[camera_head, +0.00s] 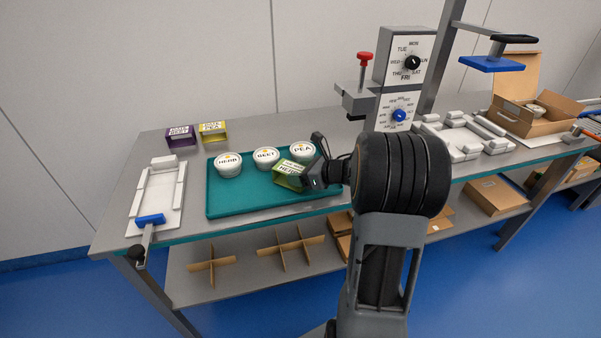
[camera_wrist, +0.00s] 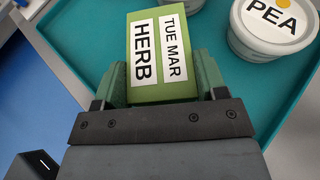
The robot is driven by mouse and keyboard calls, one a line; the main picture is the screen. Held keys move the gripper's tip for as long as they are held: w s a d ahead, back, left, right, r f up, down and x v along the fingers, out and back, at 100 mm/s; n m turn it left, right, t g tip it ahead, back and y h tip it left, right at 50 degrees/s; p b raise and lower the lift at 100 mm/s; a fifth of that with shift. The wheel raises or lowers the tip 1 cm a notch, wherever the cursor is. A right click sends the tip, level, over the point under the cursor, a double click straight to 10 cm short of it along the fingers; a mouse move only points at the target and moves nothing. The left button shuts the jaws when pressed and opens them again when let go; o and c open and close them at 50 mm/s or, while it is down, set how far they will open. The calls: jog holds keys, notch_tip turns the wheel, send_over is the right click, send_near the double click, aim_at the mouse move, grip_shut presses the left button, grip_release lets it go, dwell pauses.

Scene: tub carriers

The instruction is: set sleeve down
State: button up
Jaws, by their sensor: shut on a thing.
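The green sleeve (camera_head: 291,168) is labelled HERB and TUE MAR; it also shows close up in the wrist view (camera_wrist: 150,92). My gripper (camera_head: 311,177) is shut on it, with a green-padded finger on each side in the wrist view (camera_wrist: 160,85). The sleeve is tilted in the head view, over the right part of the teal tray (camera_head: 245,205). I cannot tell whether it touches the tray. White tubs marked HERB (camera_head: 229,165), BEET (camera_head: 266,158) and PEA (camera_head: 302,152) stand along the tray's back; the PEA tub is just beyond the sleeve.
A purple sleeve (camera_head: 181,137) and a yellow sleeve (camera_head: 212,131) stand at the back left. A white fixture with a blue clamp (camera_head: 150,219) lies left of the tray. A day-dial post (camera_head: 404,62) rises behind my arm. The tray's front left is clear.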

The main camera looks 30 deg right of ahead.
jog(key=shift+f+b, duration=0.2)
jog(key=shift+b, duration=0.1)
jog(key=o, duration=0.9)
jog(key=shift+r, duration=0.15)
